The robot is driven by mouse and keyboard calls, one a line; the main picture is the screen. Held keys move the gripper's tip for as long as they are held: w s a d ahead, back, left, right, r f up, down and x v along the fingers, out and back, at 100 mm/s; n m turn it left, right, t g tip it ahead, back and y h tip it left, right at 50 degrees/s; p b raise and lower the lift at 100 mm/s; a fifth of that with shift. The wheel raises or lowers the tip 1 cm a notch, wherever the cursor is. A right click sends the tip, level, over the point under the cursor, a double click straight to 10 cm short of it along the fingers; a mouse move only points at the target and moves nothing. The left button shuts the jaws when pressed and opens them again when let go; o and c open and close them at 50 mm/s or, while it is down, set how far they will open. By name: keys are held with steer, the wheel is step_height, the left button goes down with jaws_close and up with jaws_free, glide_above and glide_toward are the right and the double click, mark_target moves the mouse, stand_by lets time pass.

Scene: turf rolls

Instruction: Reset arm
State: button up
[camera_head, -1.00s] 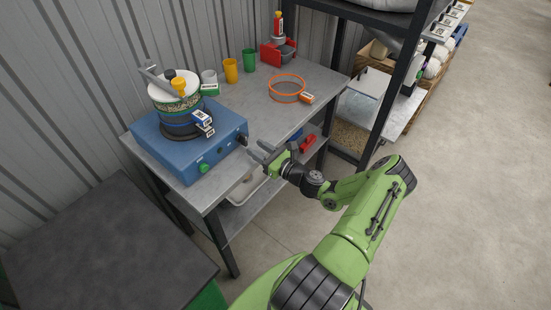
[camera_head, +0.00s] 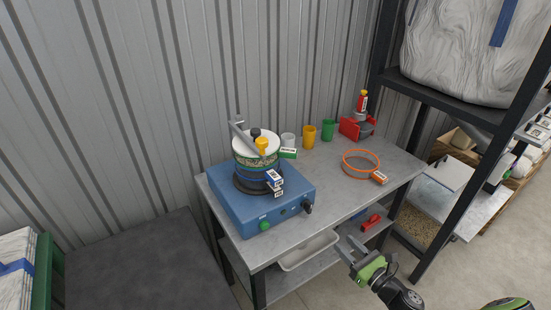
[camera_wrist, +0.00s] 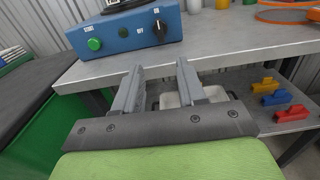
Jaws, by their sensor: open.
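My gripper (camera_head: 349,246) is open and empty in the head view, in front of the table's front edge and below the level of its top. In the wrist view the two grey fingers of my gripper (camera_wrist: 158,82) stand apart with nothing between them. The grey table (camera_head: 330,183) lies beyond them. Only part of my green arm shows at the lower right of the head view.
On the table stand a blue machine (camera_head: 235,205) with a drum, cups, an orange ring (camera_head: 345,165) and a red holder (camera_head: 350,128). A lower shelf carries a white tray (camera_head: 308,250) and a red piece (camera_head: 370,222). A black rack post (camera_head: 460,205) stands right.

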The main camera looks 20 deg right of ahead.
steer(key=a+r+n+g+y, duration=0.2)
steer(key=a+r+n+g, duration=0.2)
steer(key=a+n+g, duration=0.55)
steer(key=a+r+n+g+y, duration=0.2)
steer(key=a+r+n+g, duration=0.2)
steer(key=a+n, duration=0.55)
steer(key=s+a+r+n+h, duration=0.3)
steer(key=s+r+n, duration=0.4)
steer(key=r, duration=0.1)
steer(key=s+a+r+n+t+h, duration=0.1)
steer(key=s+a+r+n+h, duration=0.2)
steer(key=s+r+n, duration=0.4)
step_height(320, 180, up, 2)
steer(key=shift+r+n+h, duration=0.1)
steer(key=shift+n+h, duration=0.2)
steer(key=shift+n, duration=0.5)
steer(key=shift+a, duration=0.1)
